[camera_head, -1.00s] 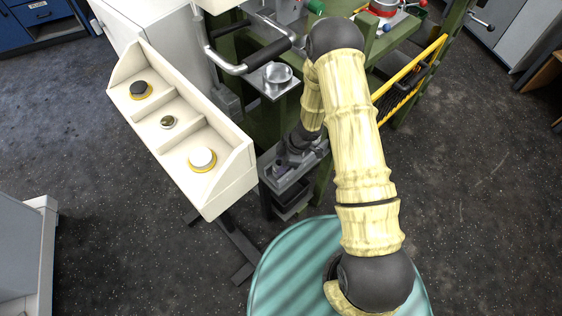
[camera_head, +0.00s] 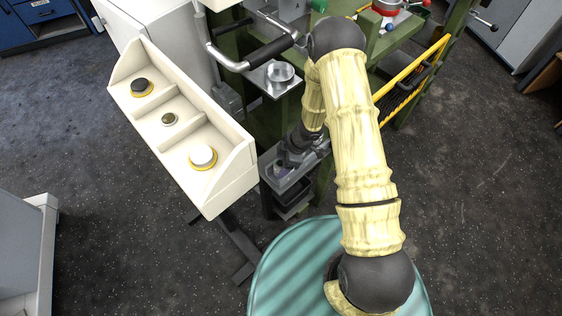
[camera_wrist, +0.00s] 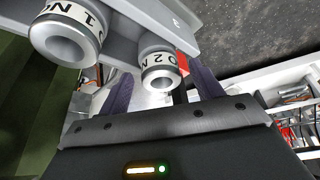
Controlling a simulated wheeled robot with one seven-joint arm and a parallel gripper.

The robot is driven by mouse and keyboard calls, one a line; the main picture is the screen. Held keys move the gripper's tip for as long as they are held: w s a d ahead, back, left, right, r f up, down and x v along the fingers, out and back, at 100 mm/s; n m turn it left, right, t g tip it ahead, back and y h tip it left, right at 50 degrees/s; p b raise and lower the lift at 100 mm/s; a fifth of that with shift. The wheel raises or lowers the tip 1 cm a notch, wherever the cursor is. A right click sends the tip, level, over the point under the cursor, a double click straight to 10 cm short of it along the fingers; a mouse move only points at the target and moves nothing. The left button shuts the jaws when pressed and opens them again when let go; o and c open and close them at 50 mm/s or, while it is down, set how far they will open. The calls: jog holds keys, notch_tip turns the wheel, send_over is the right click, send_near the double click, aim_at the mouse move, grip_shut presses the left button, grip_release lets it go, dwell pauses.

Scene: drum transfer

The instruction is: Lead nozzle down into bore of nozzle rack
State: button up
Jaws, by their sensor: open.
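The grey nozzle rack (camera_head: 272,184) stands low beside the green bench in the head view, with my gripper (camera_head: 285,164) right over it. In the wrist view the rack (camera_wrist: 125,22) is a grey bar with two round metal collars. One collar (camera_wrist: 68,36) has a label starting "01 N", the other (camera_wrist: 160,72) one starting "02 N"; each has a round opening. My gripper's dark fingers (camera_wrist: 160,85) are open, one on each side of the second collar. I cannot tell whether they touch it. No separate nozzle can be made out; I cannot tell if one sits in a bore.
A cream tray (camera_head: 235,178) with several round knobs stands close left of the rack. A metal handle (camera_head: 268,54) and a small shelf with a silver disc (camera_head: 279,72) rise behind. A yellow rail (camera_head: 412,75) edges the bench at right. Open floor (camera_head: 470,200) lies to the right.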

jog(key=p+v, duration=0.3)
jog(key=v, duration=1.4)
jog(key=shift+r, duration=0.25)
jog(key=shift+w, duration=0.1)
dwell(0.4)
